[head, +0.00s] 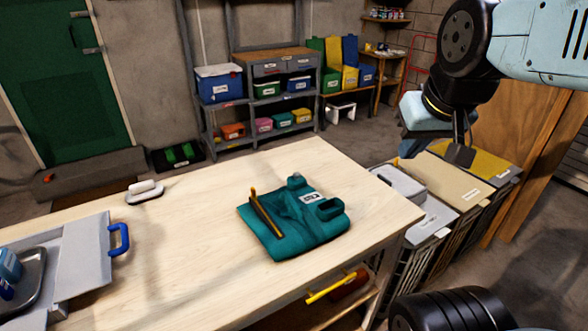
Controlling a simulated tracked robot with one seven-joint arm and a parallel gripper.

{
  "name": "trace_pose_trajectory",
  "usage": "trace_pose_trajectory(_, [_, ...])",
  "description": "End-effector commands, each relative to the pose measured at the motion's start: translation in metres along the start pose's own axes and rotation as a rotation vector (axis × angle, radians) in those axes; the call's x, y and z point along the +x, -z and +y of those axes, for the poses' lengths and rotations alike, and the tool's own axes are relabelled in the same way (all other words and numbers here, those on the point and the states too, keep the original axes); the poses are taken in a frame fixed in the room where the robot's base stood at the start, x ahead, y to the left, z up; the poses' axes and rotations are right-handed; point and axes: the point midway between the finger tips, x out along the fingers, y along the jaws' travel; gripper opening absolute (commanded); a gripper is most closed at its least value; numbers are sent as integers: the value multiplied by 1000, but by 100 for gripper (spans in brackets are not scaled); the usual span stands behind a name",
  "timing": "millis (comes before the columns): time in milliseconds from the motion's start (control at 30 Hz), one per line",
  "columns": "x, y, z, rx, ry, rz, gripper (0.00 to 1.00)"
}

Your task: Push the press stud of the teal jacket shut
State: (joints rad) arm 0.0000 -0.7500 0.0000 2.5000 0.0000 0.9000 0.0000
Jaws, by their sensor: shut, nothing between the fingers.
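The teal jacket (294,217) lies folded on the pale wooden table, near its right part, in the head view. A yellow-brown strip (266,216) with a dark edge stands along its left side. A white label (312,197) and a raised loop-like fold (329,207) show on its right half. The press stud is too small to make out, so I cannot tell whether it is shut. My gripper (459,153) is at the upper right, beyond the table's right edge and apart from the jacket. It points down, shut and empty.
The wooden table (180,235) has clear room around the jacket. A grey box with a blue handle (119,238) stands at left, and a white object on a small dish (145,191) lies behind. Bins with lids (462,182) stand right of the table.

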Motion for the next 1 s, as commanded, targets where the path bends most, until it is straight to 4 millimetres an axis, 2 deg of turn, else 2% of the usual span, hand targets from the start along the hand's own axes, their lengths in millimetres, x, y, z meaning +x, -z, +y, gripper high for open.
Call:
trace_pose_trajectory(833, [0, 0, 0, 0, 0, 0, 0])
trace_pose_trajectory(1000, [2, 8, -3, -14, 0, -8, 0])
